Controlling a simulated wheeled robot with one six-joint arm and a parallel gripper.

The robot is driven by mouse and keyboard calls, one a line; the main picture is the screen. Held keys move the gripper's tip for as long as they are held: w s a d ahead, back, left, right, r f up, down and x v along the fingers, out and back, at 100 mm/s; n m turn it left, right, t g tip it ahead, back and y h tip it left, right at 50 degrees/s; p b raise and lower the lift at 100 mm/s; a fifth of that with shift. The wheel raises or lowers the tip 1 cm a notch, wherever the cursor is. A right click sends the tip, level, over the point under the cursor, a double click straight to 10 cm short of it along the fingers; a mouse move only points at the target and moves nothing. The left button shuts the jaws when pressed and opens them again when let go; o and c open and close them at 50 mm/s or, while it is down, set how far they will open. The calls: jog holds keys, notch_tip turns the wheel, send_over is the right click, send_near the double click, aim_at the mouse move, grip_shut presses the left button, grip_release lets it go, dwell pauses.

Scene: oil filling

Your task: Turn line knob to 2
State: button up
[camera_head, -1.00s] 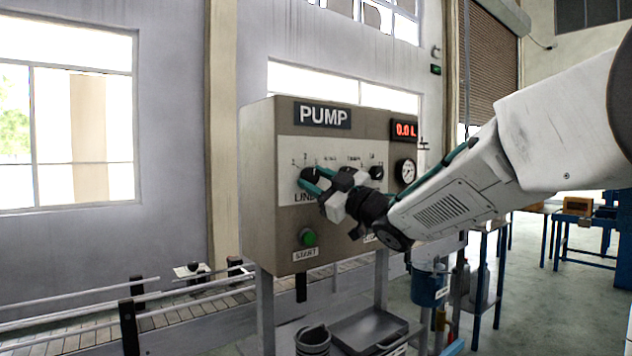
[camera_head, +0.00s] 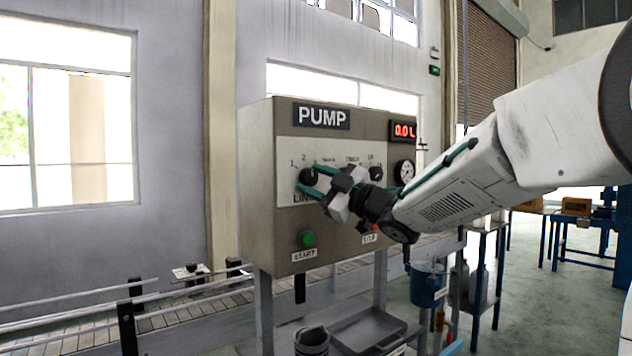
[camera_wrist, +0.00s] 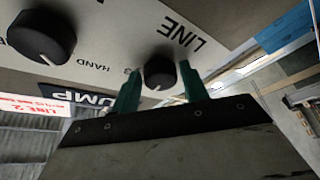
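The black line knob (camera_head: 308,177) is at the left of the pump panel (camera_head: 270,222), above the LINE label. In the wrist view the line knob (camera_wrist: 159,75) has a white mark on its lower edge, on the side away from the LINE label (camera_wrist: 181,30). The number at the mark cannot be read; a 3 shows to its left. My gripper (camera_head: 306,179) has its teal fingers at the knob. In the wrist view my gripper (camera_wrist: 159,82) is open, with one finger on each side of the knob and narrow gaps showing.
A second black knob (camera_head: 376,173), a gauge (camera_head: 404,172) and a red 0.0 L display (camera_head: 404,130) are to the right. The green start button (camera_head: 306,239) is below. A red-lettered sign (camera_wrist: 38,104) in the wrist view seems to read LINE 2.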

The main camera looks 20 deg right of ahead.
jog(key=shift+o, duration=0.9)
jog(key=v, duration=0.8)
jog(key=shift+w, duration=0.1)
